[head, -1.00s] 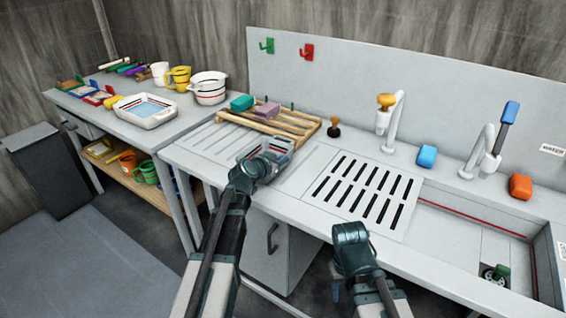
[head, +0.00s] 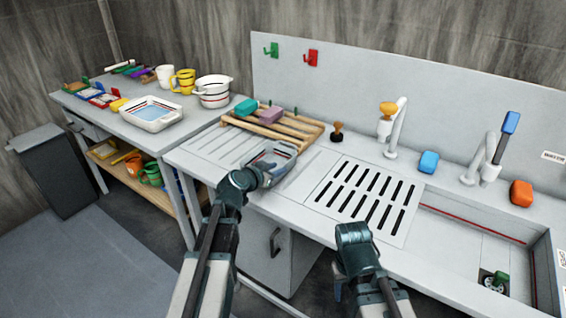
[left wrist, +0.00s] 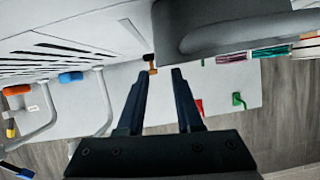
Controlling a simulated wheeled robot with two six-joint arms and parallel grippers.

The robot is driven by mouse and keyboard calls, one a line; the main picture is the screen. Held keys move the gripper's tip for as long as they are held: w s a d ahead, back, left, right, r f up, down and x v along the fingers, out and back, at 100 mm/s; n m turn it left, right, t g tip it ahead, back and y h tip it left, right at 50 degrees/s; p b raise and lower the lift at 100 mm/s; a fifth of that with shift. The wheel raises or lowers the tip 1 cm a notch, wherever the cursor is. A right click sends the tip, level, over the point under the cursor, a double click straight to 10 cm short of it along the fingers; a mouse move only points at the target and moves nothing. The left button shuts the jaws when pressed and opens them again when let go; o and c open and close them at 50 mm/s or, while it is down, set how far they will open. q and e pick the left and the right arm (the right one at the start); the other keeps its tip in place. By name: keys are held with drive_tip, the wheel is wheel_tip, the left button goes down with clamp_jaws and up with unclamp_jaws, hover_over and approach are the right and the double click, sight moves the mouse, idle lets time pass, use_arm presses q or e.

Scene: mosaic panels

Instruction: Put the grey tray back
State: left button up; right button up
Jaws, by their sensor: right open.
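A small grey tray-like piece (head: 287,149) with a pale rim shows at the end of my left arm, over the sink counter in front of the wooden rack. My left gripper (head: 266,172) overlaps it in the head view. In the left wrist view a large grey rounded body (left wrist: 240,28), probably this tray, is very close at the top right. There the left fingers (left wrist: 162,72) are apart with nothing seen between them. Whether they touch the tray I cannot tell. My right gripper (head: 340,288) is low before the counter front, empty, its fingertips mostly hidden.
The wooden rack (head: 303,130) holds a teal block (head: 246,107) and a pink block (head: 271,115). A slotted drain panel (head: 322,196) lies right of the tray; taps (head: 393,140) stand behind it.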

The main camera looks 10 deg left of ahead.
use_arm(q)
drive_tip(key=p+v, duration=0.1)
drive_tip(key=v, duration=0.4)
drive_tip(key=shift+s+a+r, duration=0.1)
drive_tip(key=shift+s+r, duration=0.05)
drive_tip(key=shift+s, duration=0.1)
